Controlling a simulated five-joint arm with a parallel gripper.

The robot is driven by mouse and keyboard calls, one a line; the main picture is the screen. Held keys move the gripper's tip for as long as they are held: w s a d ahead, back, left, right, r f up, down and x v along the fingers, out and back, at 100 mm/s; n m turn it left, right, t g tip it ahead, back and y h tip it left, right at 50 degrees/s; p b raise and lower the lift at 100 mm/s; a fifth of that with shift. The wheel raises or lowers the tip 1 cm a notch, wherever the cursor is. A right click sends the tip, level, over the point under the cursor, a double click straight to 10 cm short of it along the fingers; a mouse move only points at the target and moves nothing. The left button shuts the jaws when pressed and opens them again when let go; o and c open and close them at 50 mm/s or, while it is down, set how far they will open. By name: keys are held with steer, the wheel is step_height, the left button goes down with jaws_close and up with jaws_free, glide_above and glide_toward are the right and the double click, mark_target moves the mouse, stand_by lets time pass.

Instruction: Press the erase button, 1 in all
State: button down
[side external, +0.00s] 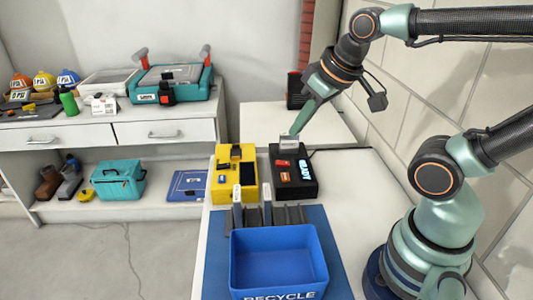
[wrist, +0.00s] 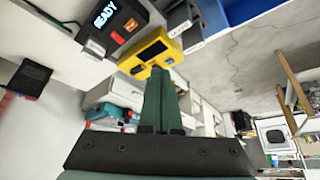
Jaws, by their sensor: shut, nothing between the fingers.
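A black box (side external: 296,186) stands on the white counter with a lit display (side external: 306,168) reading READY. Its top has a red button (side external: 284,163) and an orange button (side external: 285,177); I cannot read which is the erase button. A grey-white piece (side external: 289,143) stands upright at its back end. My gripper (side external: 296,131) is shut and empty, its green fingers pointing down above that back end, apart from the buttons. In the wrist view the gripper (wrist: 158,70) is shut, and the black box (wrist: 120,12) shows at upper left, upside down.
A yellow device (side external: 224,188) stands close to the left of the black box. In front are grey upright slots (side external: 289,215) and a blue recycle bin (side external: 279,262) on a blue mat. A tiled wall is at the right. The counter right of the box is clear.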

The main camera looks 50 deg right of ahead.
steer(key=shift+w, duration=0.1)
steer(key=m+g+y, duration=0.2)
steer(key=m+g, duration=0.9)
steer(key=g, duration=0.2)
glide_above(284, 174)
step_height(284, 174, down, 9)
steer(key=shift+f, duration=0.15)
steer(key=shift+f, duration=4.35)
steer(key=shift+f, duration=0.1)
steer(key=shift+f, duration=0.35)
